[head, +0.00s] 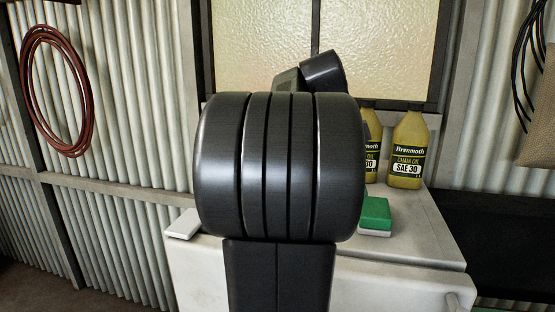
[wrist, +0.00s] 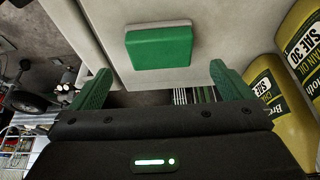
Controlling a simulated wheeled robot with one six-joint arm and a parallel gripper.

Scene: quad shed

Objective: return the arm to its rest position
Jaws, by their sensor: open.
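My gripper (wrist: 160,82) shows in the wrist view with its two green fingers spread wide apart. Nothing is between the fingers. A green and white block (wrist: 159,47) lies on a pale surface beyond the fingertips, apart from them. In the head view my dark arm (head: 280,165) stands raised in the middle, with a thick rounded joint close to the camera. The gripper itself is hidden behind the arm there. The green block (head: 375,214) also shows in the head view, just right of the arm.
The white cabinet top (head: 425,235) carries two yellow chain oil bottles (head: 407,150) at the back right, one partly hidden by my arm. A small white item (head: 183,224) lies at its left edge. A window (head: 385,45) and corrugated wall stand behind. A red hose (head: 57,90) hangs left.

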